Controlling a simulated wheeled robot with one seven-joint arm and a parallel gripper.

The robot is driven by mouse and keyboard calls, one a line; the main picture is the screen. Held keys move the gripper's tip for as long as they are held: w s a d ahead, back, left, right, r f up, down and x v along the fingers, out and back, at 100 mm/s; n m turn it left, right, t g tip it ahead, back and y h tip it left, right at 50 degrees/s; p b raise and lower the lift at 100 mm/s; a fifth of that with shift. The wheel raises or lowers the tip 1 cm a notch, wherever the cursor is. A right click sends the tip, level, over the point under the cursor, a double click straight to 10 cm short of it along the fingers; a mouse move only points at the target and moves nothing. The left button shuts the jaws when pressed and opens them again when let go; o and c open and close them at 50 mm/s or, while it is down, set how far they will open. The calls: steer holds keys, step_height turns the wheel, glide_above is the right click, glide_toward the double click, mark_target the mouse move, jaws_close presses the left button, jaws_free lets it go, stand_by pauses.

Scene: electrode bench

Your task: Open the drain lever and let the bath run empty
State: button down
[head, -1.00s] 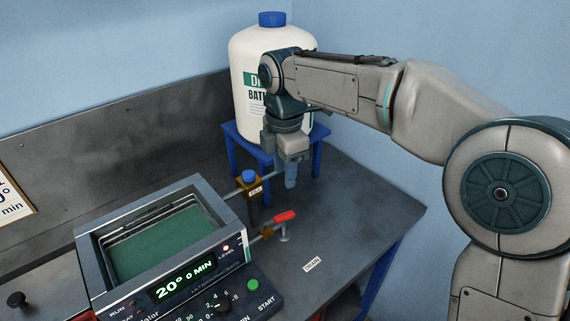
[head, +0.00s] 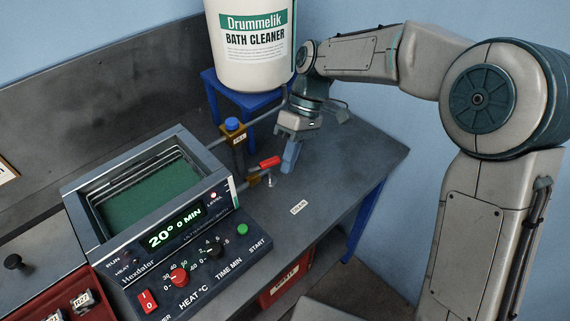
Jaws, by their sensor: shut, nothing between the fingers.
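The ultrasonic bath (head: 218,192) stands on the bench with green liquid (head: 150,192) and a wire rack inside. Its display reads 20° and 0 MIN, and a small red light shows near LEVEL. The drain lever (head: 270,162) has a red handle on a brass valve (head: 254,179) at the bath's right side, with a short spout (head: 270,181) beside it. My gripper (head: 289,166) points down just right of the red handle, its blue fingers shut and empty. Whether the fingers touch the handle, I cannot tell.
A blue-capped brass valve (head: 234,129) on the fill pipe stands behind the lever. The white Drummelik bottle (head: 252,62) sits on a blue stand (head: 250,100) behind. A DRAIN label (head: 299,208) lies on clear bench to the right. A red crate (head: 283,284) is below the bench.

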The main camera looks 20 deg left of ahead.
steer(key=d+f+n+t+y, duration=0.1)
steer(key=d+f+n+y, duration=0.1)
steer(key=n+y, duration=0.3)
steer(key=d+f+n+y+p, duration=0.1)
steer(key=d+n+y, duration=0.4)
steer(key=n, duration=0.6)
steer(key=d+f+n+t+y, duration=0.1)
steer(key=d+f+n+y, duration=0.2)
steer(key=n+y, duration=0.3)
steer(key=shift+w+d+f+n+t+y, duration=0.1)
steer(key=shift+w+f+n+t+y, duration=0.1)
steer(key=shift+n, duration=0.55)
steer(key=shift+w+d+f+n+t+y, duration=0.1)
steer(key=shift+f+n+y, duration=0.1)
steer(key=shift+n, duration=0.55)
steer(key=m, duration=0.1)
steer(key=m+t, duration=0.1)
steer(key=shift+w+d+f+m+t+p, duration=0.2)
steer(key=shift+w+d+m+t+p, duration=0.1)
steer(key=shift+m, duration=0.1)
steer(key=p, duration=0.2)
glide_toward(268, 166)
steer(key=s+a, duration=0.2)
steer(key=s, duration=0.1)
steer(key=shift+s+f, duration=0.1)
steer(key=w+a, duration=0.1)
steer(key=w+a+p, duration=0.1)
steer(key=a, duration=0.1)
steer(key=shift+w+a+f, duration=0.1)
steer(key=shift+w+a, duration=0.2)
